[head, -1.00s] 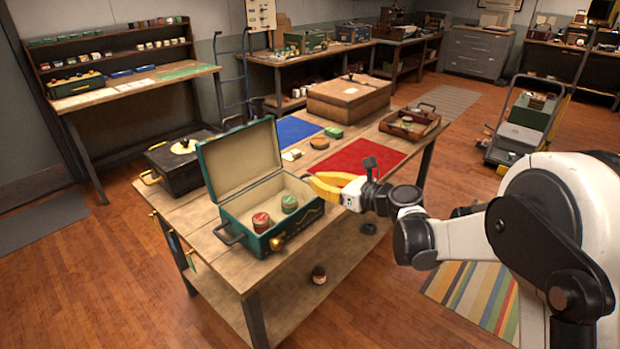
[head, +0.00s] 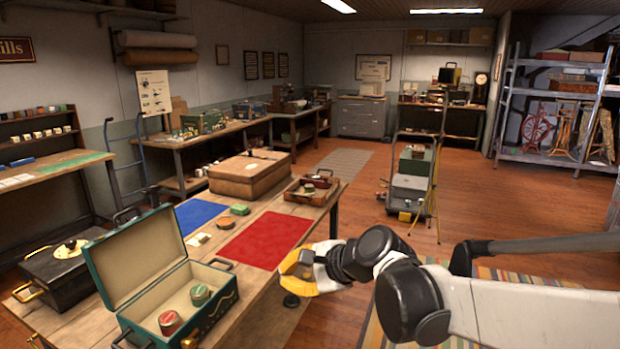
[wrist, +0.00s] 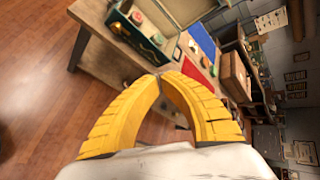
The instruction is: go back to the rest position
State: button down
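My gripper (head: 290,268) has yellow fingers and is beside the right edge of the wooden table, over the floor side. In the wrist view my gripper (wrist: 160,77) has its two fingertips together, with nothing between them. My arm reaches in from the right of the head view. The green case (head: 135,262) stands open on the table, left of my gripper, with a red-topped tin (head: 170,322) and a green-topped tin (head: 200,294) inside. It also shows at the top of the wrist view (wrist: 122,30).
A red mat (head: 262,240) and a blue mat (head: 195,215) lie on the table. A brown case (head: 248,172), an open wooden tray (head: 312,190) and a black box (head: 70,272) stand there too. A cart (head: 408,190) stands behind on open floor.

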jog(key=s+d+f+n+h, duration=0.2)
jog(key=s+d+n+h, duration=0.2)
jog(key=s+d, duration=0.6)
jog(key=s+d+f+n+h, duration=0.2)
jog(key=s+d+n+h, duration=0.2)
jog(key=s+d+n, duration=0.4)
jog(key=s+d, duration=0.3)
jog(key=d, duration=0.3)
jog(key=shift+f+n+h, duration=0.3)
jog(key=shift+f, duration=0.1)
